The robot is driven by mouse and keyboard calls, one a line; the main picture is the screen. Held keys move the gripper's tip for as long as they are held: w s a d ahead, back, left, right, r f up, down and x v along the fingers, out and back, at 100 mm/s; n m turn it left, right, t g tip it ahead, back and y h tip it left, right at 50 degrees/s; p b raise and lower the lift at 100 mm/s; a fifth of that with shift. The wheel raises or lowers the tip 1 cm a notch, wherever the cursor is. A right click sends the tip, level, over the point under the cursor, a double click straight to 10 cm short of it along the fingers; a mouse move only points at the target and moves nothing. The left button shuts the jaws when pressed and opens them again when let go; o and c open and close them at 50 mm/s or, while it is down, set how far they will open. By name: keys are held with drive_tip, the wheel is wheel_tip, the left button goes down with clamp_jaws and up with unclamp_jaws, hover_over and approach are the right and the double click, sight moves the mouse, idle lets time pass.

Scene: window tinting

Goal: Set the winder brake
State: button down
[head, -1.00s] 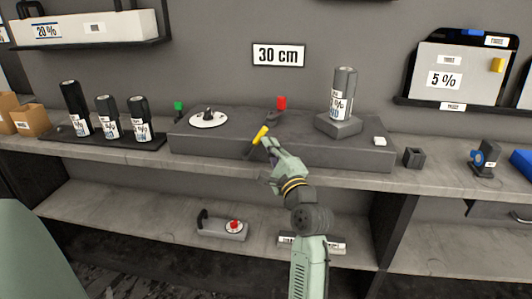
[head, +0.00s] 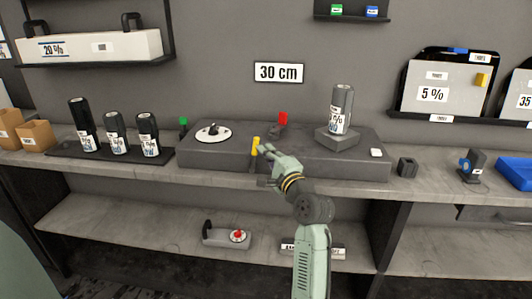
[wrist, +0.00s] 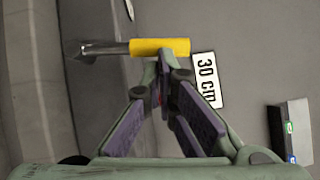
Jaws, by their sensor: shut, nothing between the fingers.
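The winder is a long dark grey block (head: 215,155) on the shelf. A lever with a yellow grip (head: 256,144) stands at its front edge, close to upright in the head view. In the wrist view the yellow grip (wrist: 160,47) and its metal arm (wrist: 105,48) lie sideways across the picture. My gripper (head: 265,150) is shut and empty, just right of the grip. In the wrist view its closed fingertips (wrist: 160,70) are right beside the grip, touching or nearly so. I cannot tell which part is labelled as the brake.
The winder carries a white dial (head: 212,133), a green knob (head: 183,121), a red knob (head: 282,118), a white button (head: 376,153) and a film roll (head: 341,108) on a block. Dark rolls (head: 115,130) stand left. A "30 cm" sign (head: 279,73) hangs behind.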

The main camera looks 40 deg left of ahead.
drive_tip(key=v, duration=1.2)
idle(0.5)
